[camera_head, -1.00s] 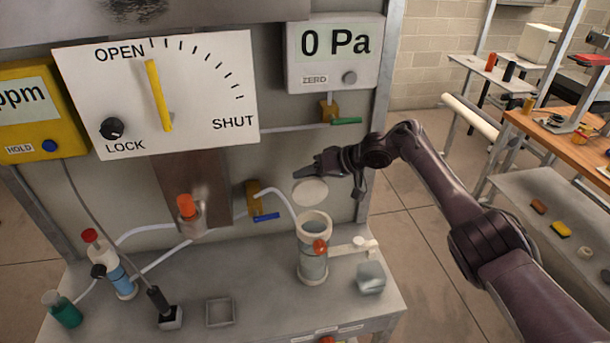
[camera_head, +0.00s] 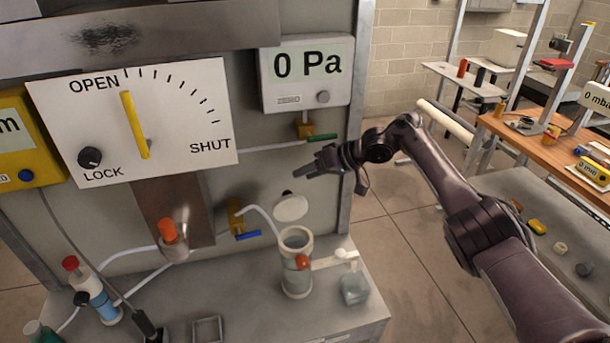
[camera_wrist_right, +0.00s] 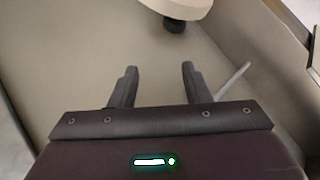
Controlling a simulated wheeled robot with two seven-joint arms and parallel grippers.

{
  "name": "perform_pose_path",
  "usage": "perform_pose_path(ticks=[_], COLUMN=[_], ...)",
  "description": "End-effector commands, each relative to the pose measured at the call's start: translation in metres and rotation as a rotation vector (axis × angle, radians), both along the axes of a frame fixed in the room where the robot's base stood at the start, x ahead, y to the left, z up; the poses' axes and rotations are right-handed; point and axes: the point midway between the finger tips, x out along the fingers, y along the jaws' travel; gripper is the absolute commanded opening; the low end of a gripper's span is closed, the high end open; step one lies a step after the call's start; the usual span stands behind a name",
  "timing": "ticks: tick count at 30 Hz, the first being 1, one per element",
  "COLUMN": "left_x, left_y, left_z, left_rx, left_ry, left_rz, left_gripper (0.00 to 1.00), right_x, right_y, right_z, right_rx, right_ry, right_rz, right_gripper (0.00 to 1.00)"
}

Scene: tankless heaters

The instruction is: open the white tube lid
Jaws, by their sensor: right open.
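The clear tube (camera_head: 297,272) with a white rim stands on the bench, its round mouth uncovered. Its white lid (camera_head: 291,209) stands up tilted behind and above the mouth, apart from the front rim. A black knob (camera_head: 287,193) shows at the lid's top edge. My right gripper (camera_head: 304,172) is above the lid, apart from it, open and empty. In the right wrist view the two fingers of the gripper (camera_wrist_right: 160,68) are spread, with the lid (camera_wrist_right: 182,6) and its black knob (camera_wrist_right: 174,26) beyond them at the top. My left gripper is not in view.
A red-orange knob (camera_head: 303,262) sits on the tube's side, and a white arm (camera_head: 334,261) joins it on the right. A glass jar (camera_head: 355,289) stands right of it. A green-handled valve (camera_head: 320,138) and the Pa gauge (camera_head: 306,75) are above.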

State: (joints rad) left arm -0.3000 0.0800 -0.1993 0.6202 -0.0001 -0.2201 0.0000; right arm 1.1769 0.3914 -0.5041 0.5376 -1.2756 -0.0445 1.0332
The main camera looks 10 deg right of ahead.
Motion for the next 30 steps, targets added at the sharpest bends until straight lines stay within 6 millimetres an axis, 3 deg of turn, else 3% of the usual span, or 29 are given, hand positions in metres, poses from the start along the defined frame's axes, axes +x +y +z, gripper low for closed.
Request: perform_pose_path(ticks=[20,30], left_x=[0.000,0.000], left_y=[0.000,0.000], left_z=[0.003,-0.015], left_rx=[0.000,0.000], left_ry=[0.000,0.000], left_rz=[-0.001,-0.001], left_gripper=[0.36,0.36], right_x=[-0.001,-0.019], right_y=[-0.003,-0.038], right_z=[0.002,0.026], right_rx=[0.000,-0.001], right_ry=[0.000,-0.004], right_rz=[0.000,-0.001], right_gripper=[0.43,0.43])
